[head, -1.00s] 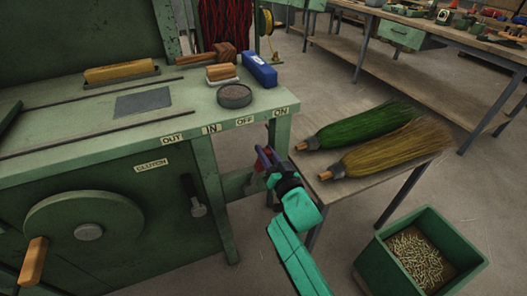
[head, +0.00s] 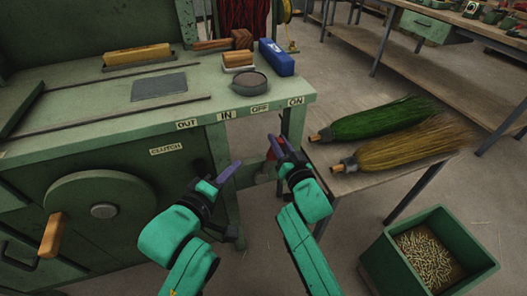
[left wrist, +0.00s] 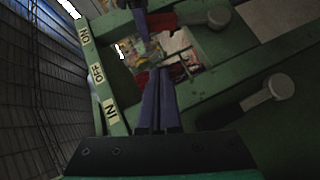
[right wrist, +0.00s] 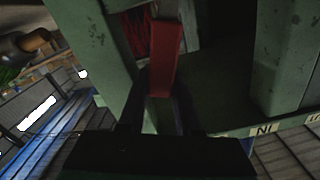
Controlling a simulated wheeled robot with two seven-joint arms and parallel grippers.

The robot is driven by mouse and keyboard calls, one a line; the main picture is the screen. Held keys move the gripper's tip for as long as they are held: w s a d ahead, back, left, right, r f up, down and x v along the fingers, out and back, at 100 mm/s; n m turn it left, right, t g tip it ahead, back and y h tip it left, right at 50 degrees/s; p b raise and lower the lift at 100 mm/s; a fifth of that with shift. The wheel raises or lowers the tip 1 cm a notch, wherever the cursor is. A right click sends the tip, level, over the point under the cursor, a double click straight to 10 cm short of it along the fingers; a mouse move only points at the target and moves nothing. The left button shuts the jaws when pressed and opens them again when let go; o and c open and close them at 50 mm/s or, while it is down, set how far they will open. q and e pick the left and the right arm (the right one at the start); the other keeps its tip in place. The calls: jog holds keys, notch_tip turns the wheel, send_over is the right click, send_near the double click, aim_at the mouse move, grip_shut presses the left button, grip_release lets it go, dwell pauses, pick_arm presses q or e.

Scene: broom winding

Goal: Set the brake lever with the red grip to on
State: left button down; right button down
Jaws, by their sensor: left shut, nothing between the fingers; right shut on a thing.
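The brake lever's red grip (head: 271,153) is under the bench edge, below the OFF label (head: 260,108) and ON label (head: 296,101). My right gripper (head: 279,147) is shut on it and hides part of it. In the right wrist view the red grip (right wrist: 165,50) stands between the fingers. My left gripper (head: 230,171) is shut and empty, to the left of the red grip and apart from it. In the left wrist view the red grip (left wrist: 162,22) shows beyond my left fingertips, with a grey round lever end (left wrist: 218,18) beside it.
The green bench (head: 150,120) has an IN label (head: 226,115) and an OUT label (head: 187,125). Another grey lever end (left wrist: 281,87) is to the right in the left wrist view. A low table (head: 350,185) with two brooms stands at right, near a green bin (head: 375,265).

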pick_arm(q)
send_over(268, 163)
jog(key=s+a, duration=0.2)
jog(key=a, duration=0.3)
notch_tip(268, 163, down, 3)
pick_arm(e)
jog(key=shift+f, duration=0.15)
pick_arm(q)
jog(key=shift+w+d+f, duration=0.2)
jog(key=shift+d, duration=0.4)
jog(key=shift+w+d+f, duration=0.15)
jog(key=shift+d, duration=0.45)
jog(key=shift+w+d+f, duration=0.2)
jog(key=shift+d, duration=0.4)
jog(key=shift+d, duration=0.15)
